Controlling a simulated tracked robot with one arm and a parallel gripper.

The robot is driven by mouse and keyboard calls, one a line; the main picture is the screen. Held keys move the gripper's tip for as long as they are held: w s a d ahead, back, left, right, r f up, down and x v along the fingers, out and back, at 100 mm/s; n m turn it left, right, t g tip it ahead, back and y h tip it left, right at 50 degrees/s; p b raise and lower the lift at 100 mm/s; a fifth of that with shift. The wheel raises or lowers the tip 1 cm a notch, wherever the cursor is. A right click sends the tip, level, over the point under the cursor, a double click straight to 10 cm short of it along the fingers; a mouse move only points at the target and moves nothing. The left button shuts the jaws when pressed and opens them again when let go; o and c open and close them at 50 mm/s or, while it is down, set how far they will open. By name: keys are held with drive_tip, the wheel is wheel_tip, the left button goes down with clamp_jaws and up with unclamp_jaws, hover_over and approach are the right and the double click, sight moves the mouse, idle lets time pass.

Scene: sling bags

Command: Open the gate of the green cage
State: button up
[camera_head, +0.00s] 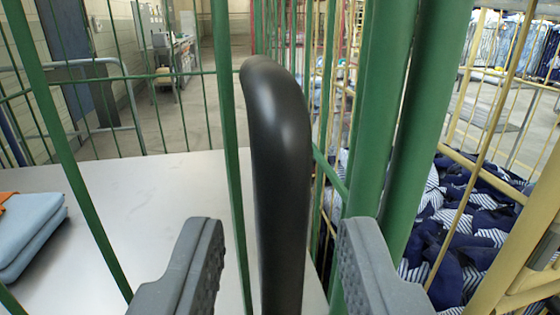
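The green cage's bars (224,120) and thick green posts (385,110) fill the middle of the view. A black handle (278,150) with a rounded top stands upright in front of the green bars, close to the camera. My gripper (280,255) is open. Its two grey fingers stand on either side of the handle's lower part, with visible gaps between finger and handle. The right finger overlaps the base of a green post in the picture; I cannot tell whether they touch. The handle's lower end is cut off by the frame's bottom edge.
Behind the bars is a pale flat surface (130,190) with folded blue cloth (32,228) at left. At right, a yellow cage (535,225) holds dark blue and striped bags (455,225). A desk (172,55) stands far back; open floor (200,115) lies before it.

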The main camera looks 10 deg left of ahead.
sight(281, 253)
drive_tip(key=shift+w+a, duration=0.2)
drive_tip(key=shift+w, duration=1.3)
clamp_jaws()
drive_tip(key=shift+s, duration=0.1)
